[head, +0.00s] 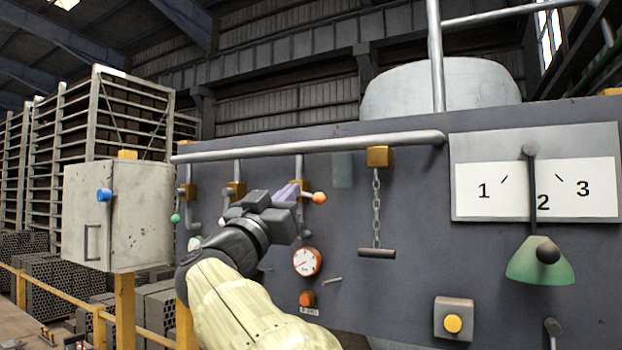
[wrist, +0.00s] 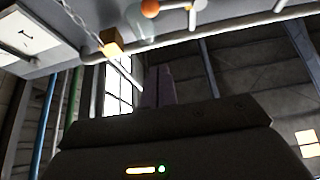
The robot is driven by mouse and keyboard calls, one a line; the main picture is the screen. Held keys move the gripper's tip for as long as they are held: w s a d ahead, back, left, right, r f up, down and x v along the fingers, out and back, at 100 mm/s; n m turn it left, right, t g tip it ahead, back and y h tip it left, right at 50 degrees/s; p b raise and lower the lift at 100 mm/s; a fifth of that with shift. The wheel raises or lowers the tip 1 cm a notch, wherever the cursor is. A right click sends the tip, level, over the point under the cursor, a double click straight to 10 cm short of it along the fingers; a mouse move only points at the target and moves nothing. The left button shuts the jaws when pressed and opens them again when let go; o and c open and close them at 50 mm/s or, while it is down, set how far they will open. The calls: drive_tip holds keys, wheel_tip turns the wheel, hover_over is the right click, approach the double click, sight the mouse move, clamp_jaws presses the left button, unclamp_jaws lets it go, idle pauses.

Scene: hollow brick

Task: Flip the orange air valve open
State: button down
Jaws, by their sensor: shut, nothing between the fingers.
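The orange air valve shows as an orange ball knob (head: 319,198) on a short lever, at the foot of a thin pipe on the grey panel. My gripper (head: 291,191) is just left of the knob in the head view, its purple fingers shut and empty. It hides much of the valve body and lever. In the wrist view the orange knob (wrist: 150,8) is at the top edge, with a pale lever to its right. My shut fingers (wrist: 157,84) point up toward it with a visible gap. Whether anything touches the lever in the head view is unclear.
A green-knobbed valve (head: 175,218) is further left. A gauge (head: 306,262) and a red-orange button (head: 307,299) sit below. A chain pull (head: 377,253), a numbered dial plate (head: 470,190) and a yellow button (head: 453,323) are right. A horizontal pipe (head: 330,143) runs above.

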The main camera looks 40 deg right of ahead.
idle(0.3)
wheel_tip(320, 180, up, 5)
drive_tip(key=p, duration=0.6)
hover_over(306, 195)
drive_tip(key=s+a, duration=0.2)
drive_tip(key=s, duration=0.2)
drive_tip(key=shift+d+f, duration=0.2)
drive_tip(key=shift+f, duration=0.85)
drive_tip(key=shift+d+f, duration=0.15)
drive_tip(key=shift+f, duration=0.85)
drive_tip(key=shift+f+m, duration=0.15)
drive_tip(key=shift+m, duration=0.15)
drive_tip(key=shift+f+m+g+b, duration=0.1)
drive_tip(key=shift+m+g+b, duration=0.3)
drive_tip(key=shift+m, duration=0.1)
